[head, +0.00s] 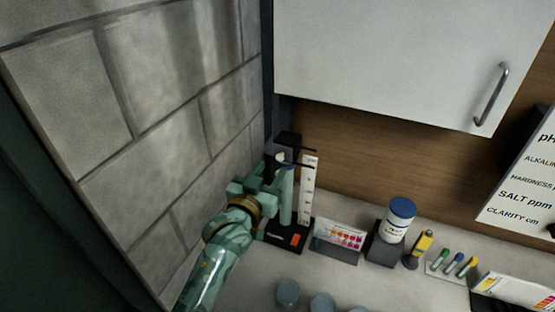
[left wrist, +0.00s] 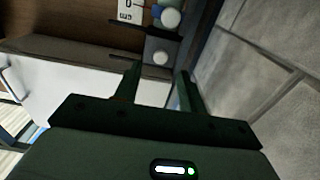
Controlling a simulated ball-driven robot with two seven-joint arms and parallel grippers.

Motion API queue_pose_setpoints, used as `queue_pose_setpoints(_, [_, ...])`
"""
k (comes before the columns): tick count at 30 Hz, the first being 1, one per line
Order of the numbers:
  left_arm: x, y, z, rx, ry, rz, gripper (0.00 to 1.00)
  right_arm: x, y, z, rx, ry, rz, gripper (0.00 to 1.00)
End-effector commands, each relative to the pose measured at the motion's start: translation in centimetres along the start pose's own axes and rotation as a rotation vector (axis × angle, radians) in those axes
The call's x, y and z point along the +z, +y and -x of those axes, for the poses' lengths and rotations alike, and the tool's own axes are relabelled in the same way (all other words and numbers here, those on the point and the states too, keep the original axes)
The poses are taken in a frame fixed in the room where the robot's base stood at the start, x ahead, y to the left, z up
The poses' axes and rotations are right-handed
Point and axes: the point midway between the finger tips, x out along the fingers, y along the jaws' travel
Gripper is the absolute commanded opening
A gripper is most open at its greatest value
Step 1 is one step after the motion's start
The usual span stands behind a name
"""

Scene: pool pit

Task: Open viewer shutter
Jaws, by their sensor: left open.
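A viewer stand stands in the back corner by the block wall, with a black base (head: 285,238) bearing an orange patch, a white marked scale (head: 309,190) and a dark top piece (head: 289,139). My green left gripper (head: 277,176) is beside its upper left part and covers some of it. In the left wrist view its two fingers (left wrist: 158,73) are apart, with a white round knob (left wrist: 160,58) just beyond the gap. I cannot tell whether they touch. Another white ball (left wrist: 170,18) lies farther up. Which part is the shutter is unclear. My right gripper is not in view.
The block wall (head: 150,120) is close on the left. A white cabinet (head: 400,55) hangs above. Right of the stand are a colour chart (head: 338,236), a blue-capped jar (head: 399,218), a yellow tool (head: 419,248) and small vials. Grey round items (head: 288,293) stand in front.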

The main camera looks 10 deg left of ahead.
Motion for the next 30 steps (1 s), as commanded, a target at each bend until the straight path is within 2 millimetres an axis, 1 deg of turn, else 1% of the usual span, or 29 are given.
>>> queue_pose_setpoints(1, [-0.1, 0.0, -1.1, 0.0, 0.001, 0.001, 0.41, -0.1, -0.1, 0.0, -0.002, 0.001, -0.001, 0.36])
queue_pose_setpoints(3, [0.0, 0.0, -2.4, 0.0, 0.0, 0.0, 0.41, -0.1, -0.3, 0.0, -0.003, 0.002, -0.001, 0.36])
queue_pose_setpoints(6, [0.0, 0.0, -3.8, -0.001, 0.0, 0.0, 0.41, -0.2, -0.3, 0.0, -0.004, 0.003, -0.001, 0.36])
queue_pose_setpoints(9, [0.1, 0.0, -4.7, -0.001, -0.001, -0.001, 0.41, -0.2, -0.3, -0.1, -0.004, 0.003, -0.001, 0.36])
queue_pose_setpoints(13, [0.1, 0.0, -5.1, -0.001, -0.002, -0.001, 0.41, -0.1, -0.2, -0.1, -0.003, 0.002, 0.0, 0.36])
queue_pose_setpoints(19, [0.1, 0.0, -5.1, -0.001, -0.002, -0.001, 0.41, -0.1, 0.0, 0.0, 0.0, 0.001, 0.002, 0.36])
queue_pose_setpoints(20, [0.1, 0.0, -5.1, -0.001, -0.002, -0.001, 0.35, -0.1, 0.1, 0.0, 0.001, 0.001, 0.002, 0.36])
queue_pose_setpoints(21, [0.1, 0.0, -5.1, -0.001, -0.002, -0.001, 0.24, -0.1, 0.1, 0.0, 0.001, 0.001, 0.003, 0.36])
queue_pose_setpoints(24, [0.1, 0.0, -5.1, -0.001, -0.002, -0.001, 0.0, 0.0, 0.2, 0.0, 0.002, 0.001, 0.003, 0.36])
queue_pose_setpoints(30, [0.0, 0.0, -5.1, -0.001, -0.002, -0.001, 0.0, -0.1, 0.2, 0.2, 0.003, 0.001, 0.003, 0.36])
